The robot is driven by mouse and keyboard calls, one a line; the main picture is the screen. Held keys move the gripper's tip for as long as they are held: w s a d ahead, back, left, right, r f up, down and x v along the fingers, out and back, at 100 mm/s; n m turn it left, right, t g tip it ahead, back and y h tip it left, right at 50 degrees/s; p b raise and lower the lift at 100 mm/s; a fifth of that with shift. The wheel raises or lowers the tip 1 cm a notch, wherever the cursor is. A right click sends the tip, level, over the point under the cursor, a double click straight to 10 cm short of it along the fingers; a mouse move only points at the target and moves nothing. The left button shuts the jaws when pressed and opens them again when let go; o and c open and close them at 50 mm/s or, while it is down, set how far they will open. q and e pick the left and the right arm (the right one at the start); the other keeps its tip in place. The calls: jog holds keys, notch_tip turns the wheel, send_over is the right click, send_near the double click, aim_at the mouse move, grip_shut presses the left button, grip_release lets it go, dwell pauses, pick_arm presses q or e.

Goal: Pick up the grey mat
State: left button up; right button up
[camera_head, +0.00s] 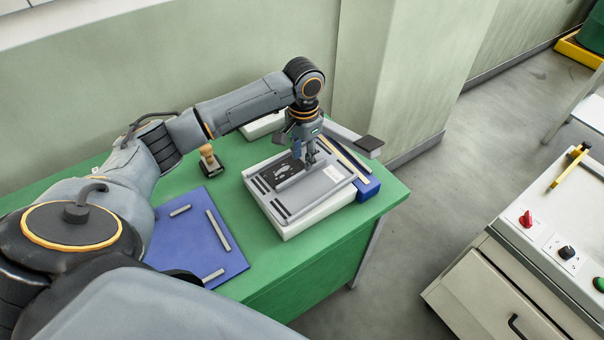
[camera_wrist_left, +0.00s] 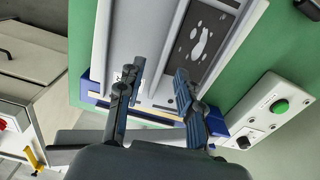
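The grey mat (camera_head: 324,186) appears to be the flat grey sheet with black strips, lying on a white block on the green table; it also shows in the left wrist view (camera_wrist_left: 150,40). A dark plate with pale blob shapes (camera_wrist_left: 203,38) lies on it. My left gripper (camera_head: 309,158) points down over the mat's far right part. In the left wrist view its two fingers (camera_wrist_left: 160,75) are spread apart with nothing between them. I cannot tell whether the fingertips touch the mat. My left arm hides some of the far side. My right gripper is not in view.
A blue mat (camera_head: 188,238) with grey strips lies left on the table, near a wooden-handled stamp (camera_head: 208,158). A grey bar with a dark pad (camera_head: 370,143) sticks out behind. A button box (camera_wrist_left: 272,110) stands close by.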

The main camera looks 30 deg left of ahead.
aim_at(302, 172)
pick_arm(q)
notch_tip(302, 172, down, 2)
jog(key=shift+w+a+p, duration=0.1)
jog(key=shift+p, duration=0.35)
jog(key=f, duration=0.2)
jog(key=f+p, duration=0.1)
jog(key=shift+a+f, duration=0.25)
jog(key=shift+w+f, duration=0.1)
jog(key=shift+f, duration=0.15)
grip_shut()
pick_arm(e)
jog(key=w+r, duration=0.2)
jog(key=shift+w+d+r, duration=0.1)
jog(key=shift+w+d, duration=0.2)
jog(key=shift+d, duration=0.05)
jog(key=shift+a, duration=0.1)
